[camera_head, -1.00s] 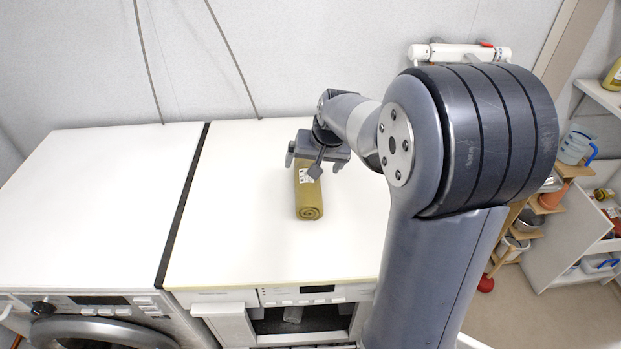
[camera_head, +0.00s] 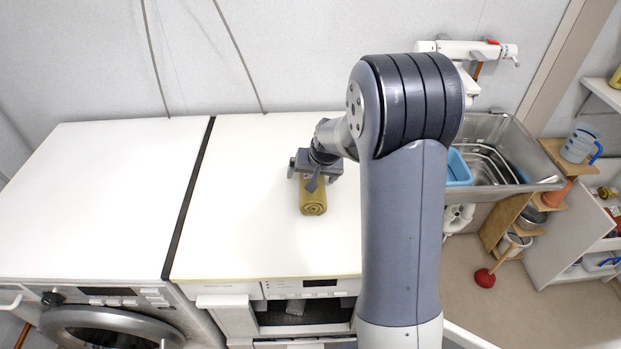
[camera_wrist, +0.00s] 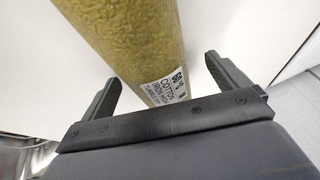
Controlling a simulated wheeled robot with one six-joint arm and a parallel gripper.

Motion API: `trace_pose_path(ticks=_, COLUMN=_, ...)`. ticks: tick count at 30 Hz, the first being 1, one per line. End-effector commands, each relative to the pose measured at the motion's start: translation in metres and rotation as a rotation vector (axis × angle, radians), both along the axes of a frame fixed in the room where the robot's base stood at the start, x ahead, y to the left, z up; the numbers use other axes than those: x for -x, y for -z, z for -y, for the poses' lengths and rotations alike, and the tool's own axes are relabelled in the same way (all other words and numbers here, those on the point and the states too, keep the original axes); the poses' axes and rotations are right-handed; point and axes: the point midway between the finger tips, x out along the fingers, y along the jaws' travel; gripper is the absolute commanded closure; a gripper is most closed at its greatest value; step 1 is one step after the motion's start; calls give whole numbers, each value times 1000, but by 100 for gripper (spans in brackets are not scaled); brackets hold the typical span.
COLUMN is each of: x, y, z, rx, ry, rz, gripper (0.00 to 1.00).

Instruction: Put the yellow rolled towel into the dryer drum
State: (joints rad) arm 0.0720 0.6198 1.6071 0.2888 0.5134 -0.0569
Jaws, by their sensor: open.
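The yellow rolled towel (camera_head: 313,202) lies on the white top of the middle machine, its rolled end facing the front. My gripper (camera_head: 315,176) is over its rear part, open. In the wrist view the towel (camera_wrist: 135,40) runs between the two spread fingers (camera_wrist: 163,72), with a white care label near the palm. Gaps show beside both fingers. The left machine has a round glass door (camera_head: 110,330) that looks shut. The middle machine has a dark square front opening (camera_head: 300,312). I cannot tell which machine is the dryer; no drum interior is clearly visible.
The white tops (camera_head: 100,190) are otherwise clear, with a dark gap (camera_head: 190,200) between them. A metal sink (camera_head: 500,150) with a blue tub (camera_head: 458,168) stands right, partly behind my arm. Shelves with a jug (camera_head: 578,145) are farther right.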

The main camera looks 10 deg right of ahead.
Motion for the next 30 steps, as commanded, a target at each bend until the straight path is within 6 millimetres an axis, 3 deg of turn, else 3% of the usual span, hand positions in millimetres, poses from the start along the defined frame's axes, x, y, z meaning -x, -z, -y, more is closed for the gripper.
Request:
trace_pose_path(ticks=8, x=-1, y=2, z=0, rx=0, ry=0, rz=0, gripper=7)
trace_pose_path(ticks=27, x=-1, y=1, z=0, rx=0, ry=0, rz=1, gripper=59)
trace_pose_path(ticks=30, x=-1, y=1, z=0, rx=0, ry=0, rz=1, gripper=62)
